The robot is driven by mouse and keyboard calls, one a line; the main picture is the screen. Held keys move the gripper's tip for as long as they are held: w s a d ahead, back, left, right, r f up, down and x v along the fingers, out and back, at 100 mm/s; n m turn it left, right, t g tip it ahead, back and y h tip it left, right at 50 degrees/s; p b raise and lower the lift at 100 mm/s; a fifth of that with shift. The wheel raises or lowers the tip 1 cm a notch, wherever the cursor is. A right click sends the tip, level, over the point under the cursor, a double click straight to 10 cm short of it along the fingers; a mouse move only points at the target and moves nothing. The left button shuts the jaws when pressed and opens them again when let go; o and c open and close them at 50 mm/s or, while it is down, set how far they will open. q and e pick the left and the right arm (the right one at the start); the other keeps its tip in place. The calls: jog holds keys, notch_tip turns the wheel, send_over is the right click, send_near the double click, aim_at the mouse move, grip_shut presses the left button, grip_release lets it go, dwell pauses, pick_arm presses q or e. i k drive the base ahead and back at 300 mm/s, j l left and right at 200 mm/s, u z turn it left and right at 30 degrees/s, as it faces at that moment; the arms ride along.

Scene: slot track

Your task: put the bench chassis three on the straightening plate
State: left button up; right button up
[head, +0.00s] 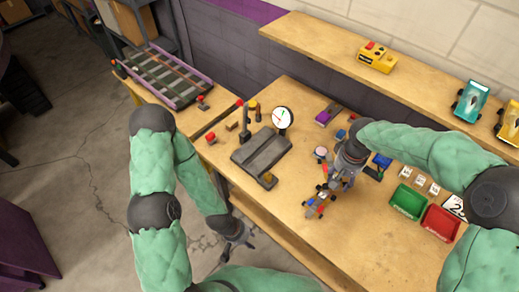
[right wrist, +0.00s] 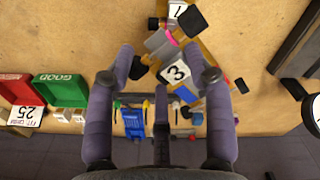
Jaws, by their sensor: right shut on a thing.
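The bench chassis three (right wrist: 174,72), with a white plate marked 3, sits between the fingers of my right gripper (right wrist: 160,62) in the right wrist view. That gripper is shut on it; the fingers hide part of its sides. In the head view my right gripper (head: 334,186) is low over the bench, right of the straightening plate. The straightening plate (head: 258,150) is a dark grey slab with a round dial gauge (head: 283,118) at its far corner; its top is bare. My left gripper (head: 236,246) hangs empty in front of the bench edge, its fingers apart.
Another chassis, marked 1 (right wrist: 177,9), lies close to the held one. A green bin (head: 408,202) and a red bin (head: 440,223) stand at the right. A track section (head: 165,76) lies at the far left. A shelf (head: 330,47) runs along the wall.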

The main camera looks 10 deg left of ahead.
aim_at(262, 150)
jog(key=j+u, duration=0.55)
jog(key=u, duration=0.15)
jog(key=j+u, duration=0.4)
jog(key=i+j+u, duration=0.1)
jog(key=i+j, duration=0.25)
jog(key=i, duration=0.2)
jog(key=i+j+z, duration=0.1)
jog(key=z, duration=0.3)
jog(key=i+j+z, duration=0.2)
jog(key=z, duration=0.25)
jog(key=i+j+z, duration=0.4)
jog(key=j+z, duration=0.15)
jog(key=z, duration=0.3)
jog(key=i, duration=0.55)
